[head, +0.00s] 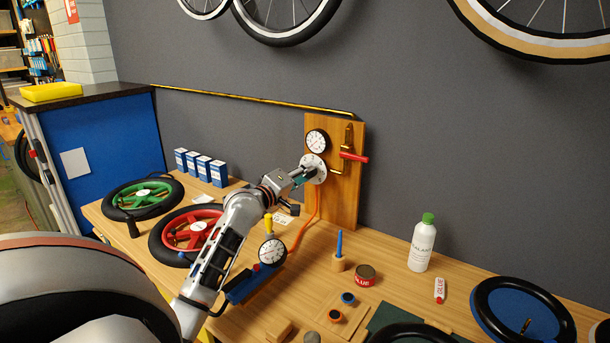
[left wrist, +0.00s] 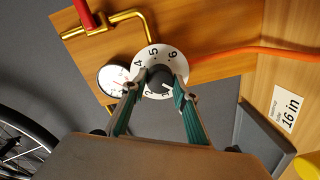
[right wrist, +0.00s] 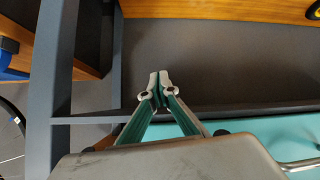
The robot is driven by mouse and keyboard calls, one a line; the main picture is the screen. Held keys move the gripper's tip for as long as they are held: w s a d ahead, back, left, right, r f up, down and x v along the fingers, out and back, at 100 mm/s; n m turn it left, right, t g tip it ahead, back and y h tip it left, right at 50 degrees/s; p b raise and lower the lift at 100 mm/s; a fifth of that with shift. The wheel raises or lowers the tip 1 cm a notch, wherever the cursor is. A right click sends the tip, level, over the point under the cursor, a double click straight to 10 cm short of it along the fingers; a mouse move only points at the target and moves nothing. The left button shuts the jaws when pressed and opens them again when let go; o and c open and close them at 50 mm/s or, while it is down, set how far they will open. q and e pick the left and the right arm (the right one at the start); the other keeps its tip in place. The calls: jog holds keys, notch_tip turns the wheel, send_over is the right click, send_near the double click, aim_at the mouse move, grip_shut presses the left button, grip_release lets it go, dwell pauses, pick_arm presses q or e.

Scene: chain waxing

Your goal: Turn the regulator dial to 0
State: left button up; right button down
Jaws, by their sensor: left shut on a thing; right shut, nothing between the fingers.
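The regulator dial (head: 314,168) is a round white disc with black numbers, on an upright wooden board (head: 344,206). In the left wrist view the dial (left wrist: 153,57) shows 4, 5 and 6 on its upper side, around a dark central knob (left wrist: 160,79). My left gripper (head: 301,176) is at the dial, its fingers (left wrist: 160,97) shut on either side of the knob. The fingers hide the lower numbers, so I cannot read the setting. My right gripper (right wrist: 159,88) is shut and empty, away from the board.
A round gauge (head: 316,142) and a red-handled valve (head: 353,157) are on the board close to the dial. An orange hose (head: 303,234) runs down from it. Wheels with green (head: 146,194) and red (head: 199,228) hubs, a white bottle (head: 422,244) and a tin (head: 365,275) are on the bench.

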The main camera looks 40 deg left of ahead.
dwell(0.3)
pick_arm(q)
jog(key=o, duration=1.1)
jog(key=s+d, duration=0.1)
jog(key=s, duration=1.1)
jog(key=shift+d+r, duration=0.15)
